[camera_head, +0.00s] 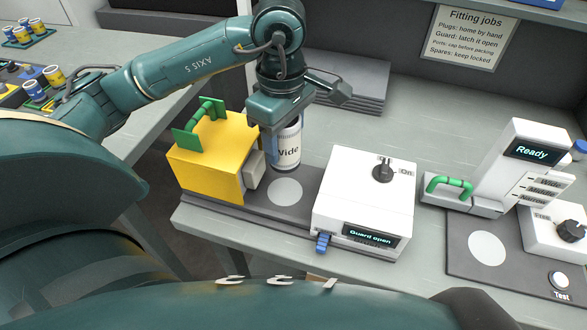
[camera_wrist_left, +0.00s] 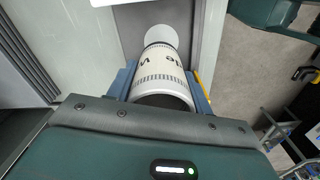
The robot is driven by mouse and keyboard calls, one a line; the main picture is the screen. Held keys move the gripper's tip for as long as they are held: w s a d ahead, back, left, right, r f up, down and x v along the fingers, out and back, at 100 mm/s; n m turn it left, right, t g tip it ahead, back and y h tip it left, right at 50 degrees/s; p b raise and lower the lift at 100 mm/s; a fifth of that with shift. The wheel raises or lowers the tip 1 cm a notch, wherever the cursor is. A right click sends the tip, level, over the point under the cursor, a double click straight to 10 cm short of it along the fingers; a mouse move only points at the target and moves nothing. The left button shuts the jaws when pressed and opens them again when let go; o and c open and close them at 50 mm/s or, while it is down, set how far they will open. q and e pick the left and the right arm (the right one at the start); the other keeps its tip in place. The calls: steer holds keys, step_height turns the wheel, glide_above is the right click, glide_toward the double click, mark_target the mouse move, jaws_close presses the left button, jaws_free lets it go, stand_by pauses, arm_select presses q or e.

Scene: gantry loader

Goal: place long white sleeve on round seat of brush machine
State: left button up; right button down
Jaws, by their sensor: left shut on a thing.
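My left gripper (camera_head: 285,146) is shut on a white sleeve (camera_head: 288,153) with dark bands and the word "Wide". The sleeve is held roughly upright, and its upper part is hidden by the gripper. In the left wrist view the sleeve (camera_wrist_left: 162,66) sits between blue finger pads. A pale round seat (camera_head: 285,192) lies on a dark base between a yellow block (camera_head: 212,152) and a white box (camera_head: 366,195) reading "Guard open". The sleeve's lower end is just behind the seat in the head view; the seat (camera_wrist_left: 146,20) shows beyond it in the wrist view. My right gripper is not in view.
The yellow block has a green handle (camera_head: 207,112). A second machine (camera_head: 533,160) reading "Ready" stands at right, with another pale disc (camera_head: 487,248) on its base. Dark grey plates (camera_head: 345,78) lie behind. Blue and yellow cylinders (camera_head: 37,92) stand at far left.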

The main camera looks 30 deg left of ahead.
arm_select(q)
steer(key=f, duration=0.8)
steer(key=shift+s+f+p, duration=0.2)
steer(key=shift+p, duration=0.1)
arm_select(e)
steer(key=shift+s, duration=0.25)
arm_select(q)
steer(key=shift+f, duration=0.1)
steer(key=shift+f, duration=0.15)
steer(key=o, duration=1)
steer(key=shift+c, duration=0.2)
steer(key=o, duration=0.4)
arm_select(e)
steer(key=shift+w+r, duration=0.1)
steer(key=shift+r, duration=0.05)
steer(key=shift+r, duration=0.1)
